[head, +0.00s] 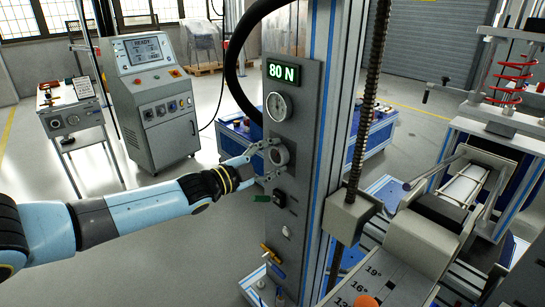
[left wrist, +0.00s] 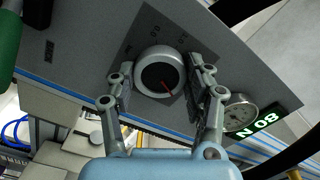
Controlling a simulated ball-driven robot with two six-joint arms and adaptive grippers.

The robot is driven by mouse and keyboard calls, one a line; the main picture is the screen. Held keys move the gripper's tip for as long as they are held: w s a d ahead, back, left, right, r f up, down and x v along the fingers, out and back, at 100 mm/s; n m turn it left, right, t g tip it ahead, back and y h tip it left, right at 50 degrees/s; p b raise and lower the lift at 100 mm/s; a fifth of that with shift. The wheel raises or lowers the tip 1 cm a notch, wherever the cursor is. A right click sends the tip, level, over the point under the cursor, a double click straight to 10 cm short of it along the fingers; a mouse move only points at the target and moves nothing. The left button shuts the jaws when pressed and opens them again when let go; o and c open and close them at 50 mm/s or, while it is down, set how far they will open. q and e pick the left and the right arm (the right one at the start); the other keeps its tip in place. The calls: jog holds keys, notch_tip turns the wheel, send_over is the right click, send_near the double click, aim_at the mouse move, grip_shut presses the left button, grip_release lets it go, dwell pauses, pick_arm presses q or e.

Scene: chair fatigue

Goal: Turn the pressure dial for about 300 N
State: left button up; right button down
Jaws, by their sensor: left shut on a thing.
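The pressure dial is a round silver knob (head: 278,155) on the grey panel (head: 303,100) of the upright column in the head view. In the left wrist view the knob (left wrist: 160,72) has a dark face with a red pointer, and scale marks lie around it. My left gripper (head: 268,160) is shut on the knob, one finger on each side, as the left wrist view (left wrist: 158,85) shows. A green display (head: 283,73) above reads 80 N. A round gauge (head: 279,106) sits between display and knob. My right gripper is not in view.
A dark switch (head: 279,198) and a yellow-handled valve (head: 270,250) sit lower on the panel. A black hose (head: 236,62) curves beside the column. A control console (head: 152,90) stands behind at the left.

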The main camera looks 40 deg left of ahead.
pick_arm(q)
jog(key=shift+f+m, duration=0.1)
jog(key=shift+m, duration=0.4)
jog(key=o, duration=1.2)
jog(key=s, duration=0.8)
jog(key=s+a, duration=0.1)
jog(key=s, duration=0.3)
